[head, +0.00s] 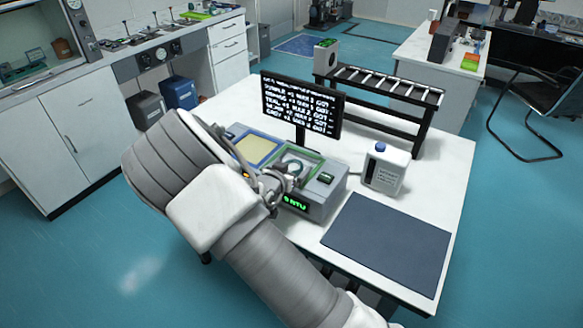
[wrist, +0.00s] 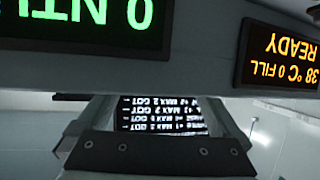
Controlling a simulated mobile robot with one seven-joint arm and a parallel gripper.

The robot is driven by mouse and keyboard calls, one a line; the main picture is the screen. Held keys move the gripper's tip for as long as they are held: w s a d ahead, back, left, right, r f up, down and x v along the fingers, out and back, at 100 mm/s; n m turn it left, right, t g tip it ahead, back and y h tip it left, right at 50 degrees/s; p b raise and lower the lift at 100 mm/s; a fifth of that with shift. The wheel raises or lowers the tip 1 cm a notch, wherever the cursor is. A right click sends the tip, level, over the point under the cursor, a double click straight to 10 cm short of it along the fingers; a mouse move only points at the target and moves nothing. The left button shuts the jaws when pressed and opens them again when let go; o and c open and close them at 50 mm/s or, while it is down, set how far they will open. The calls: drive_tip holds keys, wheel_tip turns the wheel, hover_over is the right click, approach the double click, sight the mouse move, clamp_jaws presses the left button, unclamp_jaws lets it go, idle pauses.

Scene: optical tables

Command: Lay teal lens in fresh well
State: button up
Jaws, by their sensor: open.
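My gripper (head: 272,187) is open, at the front of a grey instrument (head: 322,201) on the white table; no object shows between its fingers. The instrument has a green-lit display, which also fills the top left of the wrist view (wrist: 85,22). On its top is a green-framed recess with a small teal-green round piece (head: 294,168); I cannot tell whether this is the teal lens. A yellowish panel (head: 257,150) lies to the left of the recess. No well can be made out clearly, and my arm hides part of the instrument.
A monitor (head: 300,104) with lines of text stands behind the instrument. A white bottle with a blue cap (head: 384,169) stands to the right, and a dark mat (head: 388,243) lies at the front right. A black roller rack (head: 378,100) is at the back. An orange display (wrist: 278,55) reads READY.

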drive_tip(key=v, duration=1.2)
drive_tip(key=s+d+r+n+g+y, duration=0.1)
drive_tip(key=s+d+r+g+y, duration=0.2)
drive_tip(key=r, duration=0.5)
drive_tip(key=s+d+r+n+g+y, duration=0.1)
drive_tip(key=s+r+n+g+y, duration=0.1)
drive_tip(key=s+r+y, duration=0.5)
drive_tip(key=s+d+r+g+h, duration=0.1)
drive_tip(key=s+d+r+h, duration=0.1)
drive_tip(key=s+d, duration=0.4)
drive_tip(key=s+d+r+n+h, duration=0.1)
drive_tip(key=s+d+r+h, duration=0.2)
drive_tip(key=s+d, duration=0.4)
drive_tip(key=s, duration=0.2)
drive_tip(key=shift+s+r+g+p, duration=0.3)
drive_tip(key=shift+r+g+p, duration=0.05)
drive_tip(key=shift+g, duration=0.05)
